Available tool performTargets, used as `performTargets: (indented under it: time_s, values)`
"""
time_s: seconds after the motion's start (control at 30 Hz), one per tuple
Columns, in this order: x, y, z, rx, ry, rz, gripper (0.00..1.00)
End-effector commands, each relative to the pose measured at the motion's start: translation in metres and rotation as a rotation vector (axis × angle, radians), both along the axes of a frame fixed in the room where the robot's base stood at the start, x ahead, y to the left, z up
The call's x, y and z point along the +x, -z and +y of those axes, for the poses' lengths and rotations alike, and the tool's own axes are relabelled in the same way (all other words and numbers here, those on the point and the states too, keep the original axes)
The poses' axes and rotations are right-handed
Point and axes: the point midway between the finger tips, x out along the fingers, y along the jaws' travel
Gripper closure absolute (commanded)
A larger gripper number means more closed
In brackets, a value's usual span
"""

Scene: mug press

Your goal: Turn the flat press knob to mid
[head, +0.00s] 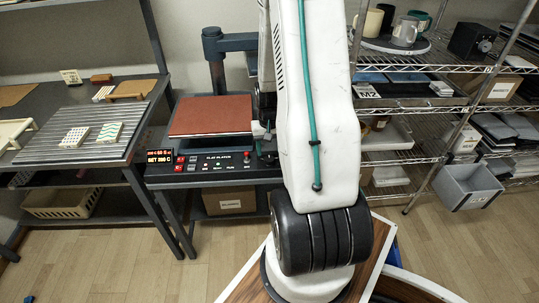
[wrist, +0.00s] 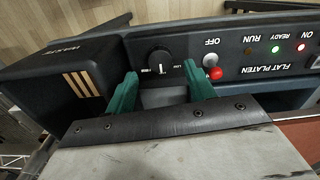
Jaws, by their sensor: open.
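The flat press (head: 213,164) has a red-brown platen (head: 212,114) and a dark control panel marked FLAT PLATEN. In the wrist view the panel appears upside down. Its round black knob (wrist: 160,59) has a white pointer line toward the picture's bottom. Small lettering flanks the knob but is too small to read surely. My gripper (wrist: 162,90) is open, with two green fingers spread wide. The knob shows between and just beyond the fingertips, with no visible contact. In the head view my arm covers the right end of the panel, and I cannot make out the knob there.
A red button (wrist: 214,74) sits close to one finger, beside the OFF label. A dark box with tan stripes (wrist: 77,83) stands beside the other finger. A ribbed table (head: 75,140) stands left of the press; wire shelves (head: 410,145) stand right.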

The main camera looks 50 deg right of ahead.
Motion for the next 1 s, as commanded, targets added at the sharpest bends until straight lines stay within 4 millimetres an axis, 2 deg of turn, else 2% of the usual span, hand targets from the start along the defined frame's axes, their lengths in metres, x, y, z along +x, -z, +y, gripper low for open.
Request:
performTargets:
  time_s: [0.1,0.3,1.0]
  values:
    - [0.0,-0.02,0.0,-0.002,0.0,-0.002,0.46]
    - [0.0,-0.035,0.0,0.0,0.0,0.0,0.46]
    - [-0.004,-0.036,0.004,0.02,0.001,0.02,0.46]
